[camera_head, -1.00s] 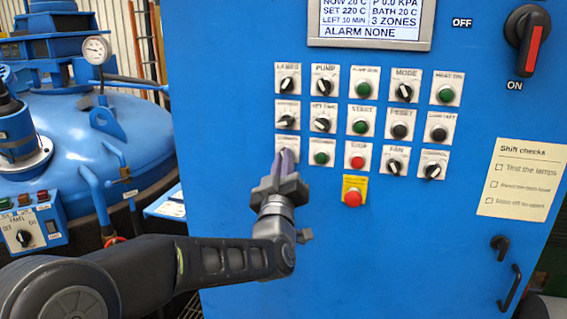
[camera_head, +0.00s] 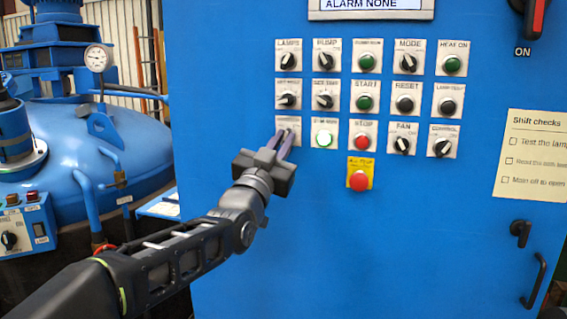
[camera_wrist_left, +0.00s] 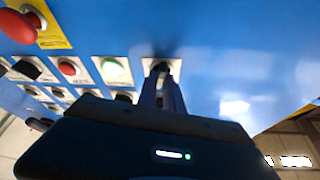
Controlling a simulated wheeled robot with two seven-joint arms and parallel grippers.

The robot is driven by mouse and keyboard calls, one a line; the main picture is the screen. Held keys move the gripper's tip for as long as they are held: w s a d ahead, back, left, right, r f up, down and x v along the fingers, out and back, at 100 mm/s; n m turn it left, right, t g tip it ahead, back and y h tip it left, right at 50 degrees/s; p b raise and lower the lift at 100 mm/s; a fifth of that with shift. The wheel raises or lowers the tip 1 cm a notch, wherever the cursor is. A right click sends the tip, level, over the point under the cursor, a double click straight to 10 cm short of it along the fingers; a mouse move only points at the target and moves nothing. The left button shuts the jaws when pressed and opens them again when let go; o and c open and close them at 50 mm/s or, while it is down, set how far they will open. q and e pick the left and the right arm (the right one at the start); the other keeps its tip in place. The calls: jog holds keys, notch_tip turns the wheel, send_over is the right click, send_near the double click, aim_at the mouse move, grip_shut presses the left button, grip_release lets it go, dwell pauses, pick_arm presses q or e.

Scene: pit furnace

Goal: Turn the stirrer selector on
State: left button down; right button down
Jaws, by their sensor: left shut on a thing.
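The stirrer selector's white plate (camera_head: 281,122) is at the left end of the panel's lowest row of controls. Its label is too blurred and covered to read. My left gripper (camera_head: 285,137) reaches up to it from below left, its fingers shut on the selector's black knob. The fingers hide most of the knob in the head view, so I cannot tell its angle. In the left wrist view the knob (camera_wrist_left: 160,67) shows between the fingertips. The green lamp (camera_head: 324,139) just right of the selector is lit. My right gripper is not in view.
The red stop button (camera_head: 362,141), fan selector (camera_head: 402,145) and red emergency button (camera_head: 359,181) are to the right. More knobs and buttons fill the rows above. The blue panel below the gripper is clear. A blue vessel (camera_head: 90,145) stands at left.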

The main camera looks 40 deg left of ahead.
pick_arm(q)
jog(key=shift+m+h+b, duration=0.85)
jog(key=shift+m+h, duration=0.35)
jog(key=shift+m, duration=1.2)
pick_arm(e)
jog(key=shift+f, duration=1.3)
pick_arm(q)
jog(key=c, duration=1.5)
grip_release()
